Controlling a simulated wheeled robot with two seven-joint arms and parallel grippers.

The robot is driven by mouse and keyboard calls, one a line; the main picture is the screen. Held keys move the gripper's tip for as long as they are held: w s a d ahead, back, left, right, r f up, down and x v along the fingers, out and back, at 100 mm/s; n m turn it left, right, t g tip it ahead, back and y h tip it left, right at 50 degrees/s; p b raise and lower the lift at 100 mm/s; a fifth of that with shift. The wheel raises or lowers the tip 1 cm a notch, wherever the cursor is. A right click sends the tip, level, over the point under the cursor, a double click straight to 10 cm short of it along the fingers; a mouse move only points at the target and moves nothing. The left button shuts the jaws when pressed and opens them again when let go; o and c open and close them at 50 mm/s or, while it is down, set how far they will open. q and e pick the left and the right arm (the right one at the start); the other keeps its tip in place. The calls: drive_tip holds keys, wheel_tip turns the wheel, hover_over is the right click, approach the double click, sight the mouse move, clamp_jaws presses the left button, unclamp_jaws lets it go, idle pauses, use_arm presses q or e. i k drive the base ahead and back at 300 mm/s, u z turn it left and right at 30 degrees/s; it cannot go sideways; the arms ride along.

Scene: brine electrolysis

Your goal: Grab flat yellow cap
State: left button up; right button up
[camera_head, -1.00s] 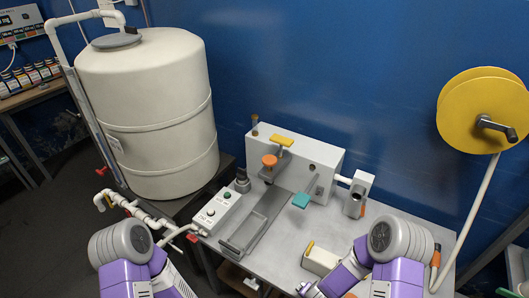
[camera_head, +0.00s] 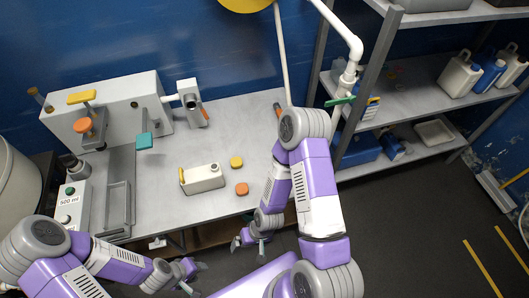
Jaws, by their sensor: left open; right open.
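A flat orange cap (camera_head: 242,189) lies just in front of the yellow one. My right gripper (camera_head: 248,246) is open and empty, in front of the table edge and nearer to me than both caps. My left gripper (camera_head: 195,278) is open and empty, low in the picture and left of the right one. Neither gripper touches a cap.
A filling machine (camera_head: 140,100) with a teal plate (camera_head: 144,140) and metal tray stands on the left of the table. A shelf (camera_head: 420,100) with jugs stands to the right. A white pipe (camera_head: 283,60) drops at the table's right end. The table behind the caps is clear.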

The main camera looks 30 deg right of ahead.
sight(236, 162)
drive_tip(key=u, duration=1.15)
drive_tip(key=k, duration=0.8)
drive_tip(key=z, duration=1.05)
drive_tip(key=i, duration=1)
